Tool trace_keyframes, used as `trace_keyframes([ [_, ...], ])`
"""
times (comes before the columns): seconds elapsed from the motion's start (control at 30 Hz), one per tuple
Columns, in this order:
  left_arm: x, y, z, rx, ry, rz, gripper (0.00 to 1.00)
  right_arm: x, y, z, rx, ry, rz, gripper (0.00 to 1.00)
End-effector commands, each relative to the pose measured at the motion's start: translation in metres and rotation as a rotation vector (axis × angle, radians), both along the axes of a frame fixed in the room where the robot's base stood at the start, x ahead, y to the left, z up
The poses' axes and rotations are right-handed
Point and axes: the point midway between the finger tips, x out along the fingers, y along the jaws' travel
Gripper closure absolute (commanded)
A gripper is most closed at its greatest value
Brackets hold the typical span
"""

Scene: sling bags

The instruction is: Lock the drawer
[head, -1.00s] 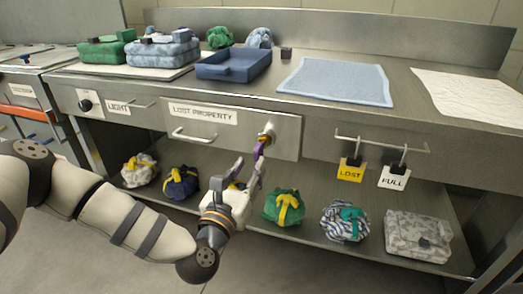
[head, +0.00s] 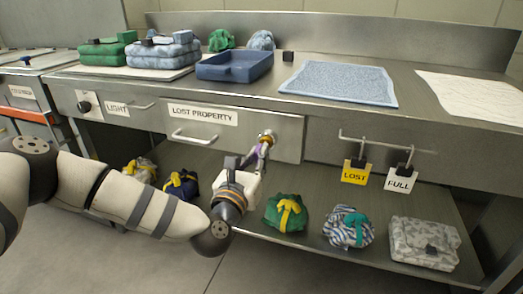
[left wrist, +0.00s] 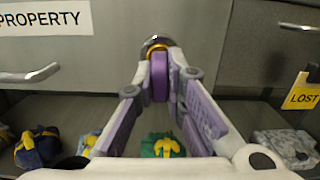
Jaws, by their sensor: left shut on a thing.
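The closed drawer labelled "LOST PROPERTY" (head: 220,135) is in the steel bench front. Its round lock (head: 267,137) is at the right end of the drawer face; it also shows at the top middle of the left wrist view (left wrist: 157,45). A purple key (left wrist: 159,78) with a yellow collar is at the lock. My left gripper (head: 260,152) is at the lock, shut on the key, with the fingers on both sides of its purple head. The fingers hide part of the key in the head view. My right gripper is not in view.
A drawer handle (head: 195,138) is left of the lock. A rail at right carries yellow "LOST" (head: 355,172) and white "FULL" (head: 400,180) tags. Several bundled bags, including a green one (head: 286,212), lie on the shelf below. A blue tray (head: 234,66) stands above.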

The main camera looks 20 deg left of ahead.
Motion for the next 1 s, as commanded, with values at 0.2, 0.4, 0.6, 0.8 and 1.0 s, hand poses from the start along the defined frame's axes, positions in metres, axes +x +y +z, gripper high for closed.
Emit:
trace_keyframes([
  [0.2,0.000,0.000,-0.004,-0.089,0.008,-0.006,1.00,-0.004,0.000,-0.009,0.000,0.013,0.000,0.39],
  [0.4,0.000,0.000,-0.005,-0.201,0.014,-0.013,1.00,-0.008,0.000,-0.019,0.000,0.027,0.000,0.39],
  [0.6,0.000,0.000,-0.004,-0.301,0.019,-0.020,1.00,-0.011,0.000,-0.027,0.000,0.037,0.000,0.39],
  [0.8,0.000,0.000,-0.002,-0.325,0.019,-0.021,1.00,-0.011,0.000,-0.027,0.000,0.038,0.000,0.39],
  [1.0,0.000,0.000,-0.002,-0.331,0.020,-0.021,1.00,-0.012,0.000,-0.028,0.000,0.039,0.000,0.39],
])
